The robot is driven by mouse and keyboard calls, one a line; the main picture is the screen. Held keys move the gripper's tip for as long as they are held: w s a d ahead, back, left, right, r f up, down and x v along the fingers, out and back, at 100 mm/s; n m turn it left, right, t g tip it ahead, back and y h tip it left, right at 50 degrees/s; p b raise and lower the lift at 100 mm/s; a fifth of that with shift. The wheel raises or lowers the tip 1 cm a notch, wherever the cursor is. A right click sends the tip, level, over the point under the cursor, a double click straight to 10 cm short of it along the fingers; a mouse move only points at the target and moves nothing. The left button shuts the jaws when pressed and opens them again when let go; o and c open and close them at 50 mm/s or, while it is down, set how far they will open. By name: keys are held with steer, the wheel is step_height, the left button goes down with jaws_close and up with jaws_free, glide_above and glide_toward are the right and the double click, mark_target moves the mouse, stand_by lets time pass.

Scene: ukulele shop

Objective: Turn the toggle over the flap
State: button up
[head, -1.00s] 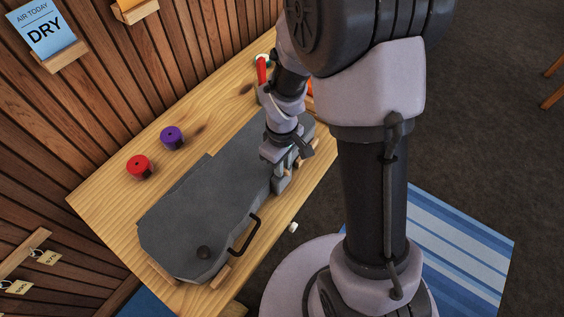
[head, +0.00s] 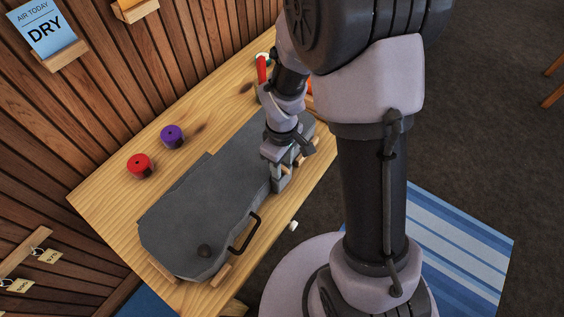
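A dark grey instrument case (head: 195,205) lies closed on the wooden table. My gripper (head: 277,186) points down at the case's right edge, beyond the handle. Its fingertips are at or very close to the case; I cannot tell whether they touch. The toggle and flap cannot be made out, and my gripper and wrist cover that part of the edge. The finger opening is too small to judge.
A red spool (head: 138,164) and a purple spool (head: 171,136) stand on the table (head: 105,193) left of the case. A red upright object (head: 262,70) stands at the far end. A small white piece (head: 293,226) shows by the table's right edge. Wooden supports (head: 221,275) show under the case.

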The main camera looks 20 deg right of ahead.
step_height(320, 180, up, 18)
steer(key=p, duration=0.6)
steer(key=shift+f, duration=0.25)
